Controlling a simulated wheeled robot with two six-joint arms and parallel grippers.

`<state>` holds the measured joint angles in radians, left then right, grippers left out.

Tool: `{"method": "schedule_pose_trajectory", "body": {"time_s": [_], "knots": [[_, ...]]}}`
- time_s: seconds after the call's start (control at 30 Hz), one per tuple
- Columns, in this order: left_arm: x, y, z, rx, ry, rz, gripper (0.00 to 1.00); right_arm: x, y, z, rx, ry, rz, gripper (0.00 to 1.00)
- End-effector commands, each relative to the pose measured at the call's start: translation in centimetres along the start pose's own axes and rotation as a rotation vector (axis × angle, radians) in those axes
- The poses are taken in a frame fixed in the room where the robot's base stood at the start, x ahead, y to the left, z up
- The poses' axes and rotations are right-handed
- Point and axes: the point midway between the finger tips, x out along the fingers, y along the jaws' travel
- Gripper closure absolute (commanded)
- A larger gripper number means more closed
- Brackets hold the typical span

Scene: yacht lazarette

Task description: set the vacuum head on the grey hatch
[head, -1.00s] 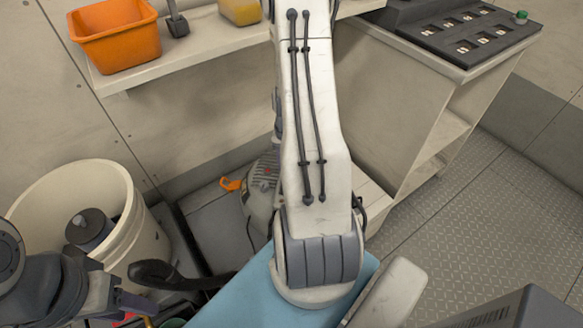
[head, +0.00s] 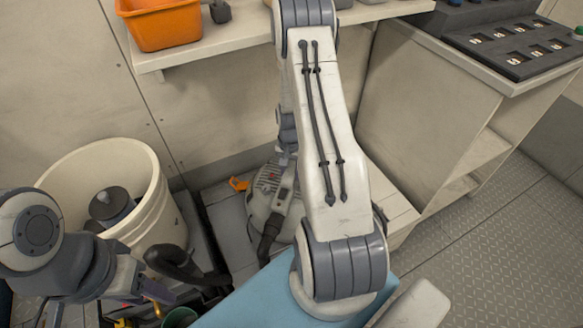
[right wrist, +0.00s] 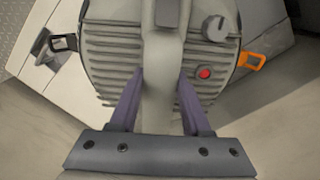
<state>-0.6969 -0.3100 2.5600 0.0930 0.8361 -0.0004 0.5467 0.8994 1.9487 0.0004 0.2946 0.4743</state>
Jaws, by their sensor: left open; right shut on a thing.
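The vacuum head (head: 272,190), a ribbed grey round unit with a red button and a grey knob, is partly hidden behind my right arm in the head view. In the right wrist view the vacuum head (right wrist: 110,55) fills the middle. My right gripper (right wrist: 160,74) is shut on its raised handle. An orange latch (right wrist: 250,61) and a dark latch (right wrist: 63,43) show at its sides. The grey hatch (head: 226,222) seems to be the flat panel low beside and under it; I cannot tell whether they touch. My left gripper (head: 145,287) is open and empty at lower left.
A white bucket (head: 150,205) with a dark cylinder (head: 111,206) inside stands at left. A black curved hose (head: 178,265) lies near my left gripper. A shelf with an orange bin (head: 165,25) is behind, and a cabinet (head: 430,110) is at right. Patterned floor is clear at right.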

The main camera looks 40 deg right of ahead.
Motion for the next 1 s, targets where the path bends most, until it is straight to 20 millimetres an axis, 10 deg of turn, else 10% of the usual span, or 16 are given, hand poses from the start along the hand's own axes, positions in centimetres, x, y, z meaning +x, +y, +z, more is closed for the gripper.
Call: {"method": "schedule_pose_trajectory", "body": {"time_s": [0.43,0.47,0.53,1.0], "knots": [[0.3,0.0,0.0,0.0,0.0,0.0,0.5,0.7,-0.1,-0.2,0.0,0.005,-0.003,1.0],[0.3,0.0,0.0,0.0,0.0,0.0,0.5,0.8,0.0,0.0,0.0,0.001,-0.001,0.45],[0.3,0.0,0.0,0.0,0.0,0.0,0.5,0.8,0.0,0.0,0.0,0.001,-0.001,0.23],[-0.5,0.0,0.0,0.0,0.0,0.0,0.5,-1.2,0.0,-0.1,0.0,0.004,-0.002,0.23]]}}
